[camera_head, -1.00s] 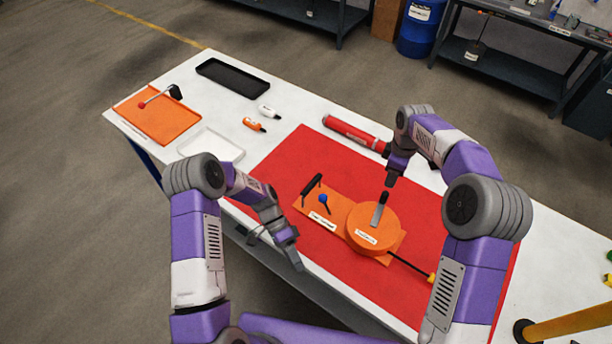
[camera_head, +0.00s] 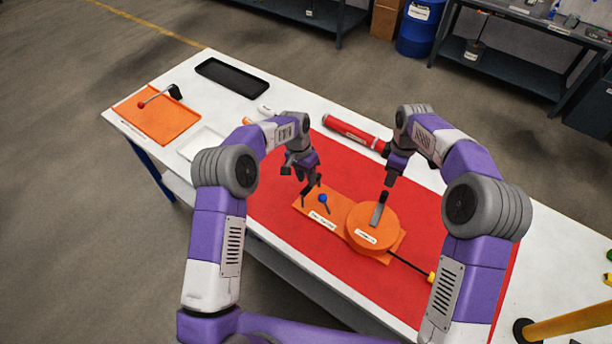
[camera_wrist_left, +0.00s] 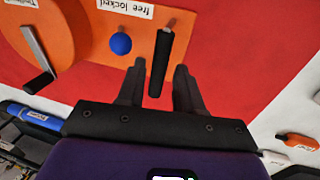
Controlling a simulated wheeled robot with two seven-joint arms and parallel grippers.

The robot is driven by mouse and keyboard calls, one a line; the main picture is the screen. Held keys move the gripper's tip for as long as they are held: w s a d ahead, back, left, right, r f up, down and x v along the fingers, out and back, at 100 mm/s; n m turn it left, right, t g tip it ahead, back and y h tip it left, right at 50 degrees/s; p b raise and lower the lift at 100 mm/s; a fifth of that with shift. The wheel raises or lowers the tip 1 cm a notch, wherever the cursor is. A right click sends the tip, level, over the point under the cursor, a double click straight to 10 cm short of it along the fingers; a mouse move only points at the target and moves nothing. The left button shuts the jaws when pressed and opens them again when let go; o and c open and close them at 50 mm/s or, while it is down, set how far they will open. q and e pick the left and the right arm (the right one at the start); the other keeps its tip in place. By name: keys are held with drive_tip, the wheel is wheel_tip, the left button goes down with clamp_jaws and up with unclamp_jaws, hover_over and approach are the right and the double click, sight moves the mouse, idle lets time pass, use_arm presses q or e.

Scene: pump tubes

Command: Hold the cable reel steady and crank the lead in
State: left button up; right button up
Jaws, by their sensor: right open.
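The orange cable reel (camera_head: 370,232) sits on its orange base plate (camera_head: 345,215) on the red mat. A grey crank arm (camera_head: 377,214) with a black grip lies across its top. A blue knob (camera_head: 323,198) and a black bar handle (camera_wrist_left: 160,65) are at the plate's other end. My left gripper (camera_head: 304,182) is open over this handle. In the left wrist view the handle lies between its fingers, apparently with gaps at both sides. My right gripper (camera_head: 388,183) is open just above the crank grip; whether they touch is unclear. The black lead (camera_head: 408,264) ends in a yellow tip.
A red cylinder (camera_head: 354,132) lies behind the mat. An orange tray (camera_head: 158,115), a black tray (camera_head: 232,77) and a white tray are at the left of the table. An orange marker and a white one lie nearby.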

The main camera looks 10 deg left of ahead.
sight(309, 191)
use_arm(q)
drive_tip(key=f, duration=0.5)
drive_tip(key=d+f, duration=0.1)
drive_tip(key=f, duration=0.1)
drive_tip(key=shift+s+f, duration=0.15)
drive_tip(key=shift+s, duration=0.15)
drive_tip(key=shift+c, duration=0.3)
clamp_jaws()
use_arm(e)
drive_tip(key=shift+o, duration=0.4)
